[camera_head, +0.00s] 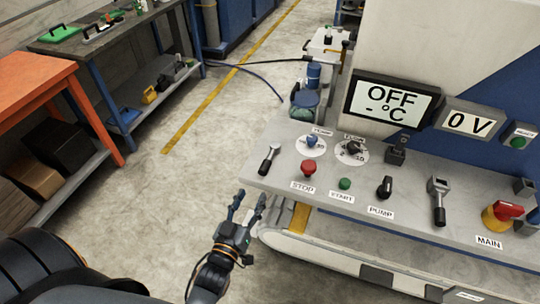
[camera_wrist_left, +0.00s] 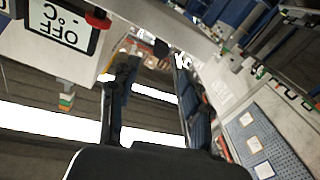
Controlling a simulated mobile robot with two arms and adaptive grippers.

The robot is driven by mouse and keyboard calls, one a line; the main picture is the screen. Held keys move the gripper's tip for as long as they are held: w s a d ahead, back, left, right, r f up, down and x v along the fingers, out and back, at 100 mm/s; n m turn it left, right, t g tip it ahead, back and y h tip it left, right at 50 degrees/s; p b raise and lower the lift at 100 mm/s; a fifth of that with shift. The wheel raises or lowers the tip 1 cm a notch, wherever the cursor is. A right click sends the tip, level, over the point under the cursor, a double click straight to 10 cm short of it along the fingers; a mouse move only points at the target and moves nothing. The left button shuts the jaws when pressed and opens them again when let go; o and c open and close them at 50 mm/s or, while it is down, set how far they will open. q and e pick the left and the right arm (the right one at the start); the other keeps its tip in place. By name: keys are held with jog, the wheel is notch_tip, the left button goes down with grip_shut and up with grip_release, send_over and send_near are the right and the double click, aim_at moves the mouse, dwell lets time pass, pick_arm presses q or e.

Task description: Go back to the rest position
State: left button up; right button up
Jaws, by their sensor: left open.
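My left gripper (camera_head: 247,207) is open and empty in the head view, in front of the left end of the grey control panel (camera_head: 275,174). Its two fingers point up toward the panel edge and show a gap between them. In the left wrist view its fingers (camera_wrist_left: 150,105) stand apart with nothing between them. A dark part of my left arm fills the lower left of the head view. My right gripper shows in neither view.
The panel carries a red STOP button (camera_head: 309,167), a green START button (camera_head: 344,183), a PUMP knob (camera_head: 384,187) and a red-yellow MAIN switch (camera_head: 502,213). A display (camera_head: 392,101) reads OFF. An orange table (camera_head: 32,82) stands left. The floor (camera_head: 190,165) between is clear.

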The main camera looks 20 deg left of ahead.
pick_arm(q)
jog(key=s+d+f+m+g+h, duration=0.1)
jog(key=s+d+f+g, duration=0.2)
jog(key=f, duration=0.8)
jog(key=s+f+m+g, duration=0.1)
jog(key=s+f+g, duration=0.2)
jog(key=s+f, duration=0.55)
jog(key=s+d+f+m+g+h, duration=0.1)
jog(key=s+d+f+g, duration=0.15)
jog(key=f, duration=1.05)
jog(key=s+a+f+g, duration=0.2)
jog(key=s+f, duration=0.2)
jog(key=s, duration=0.3)
jog(key=s+a+f+m+g+b, duration=0.1)
jog(key=s+a+f+g, duration=0.1)
jog(key=s+f, duration=0.3)
jog(key=s+a+f+m+g+y, duration=0.1)
jog(key=s+f+g, duration=0.3)
jog(key=s, duration=0.5)
jog(key=shift+s+a+f, duration=0.15)
jog(key=shift+s+a, duration=0.2)
jog(key=shift+a, duration=0.4)
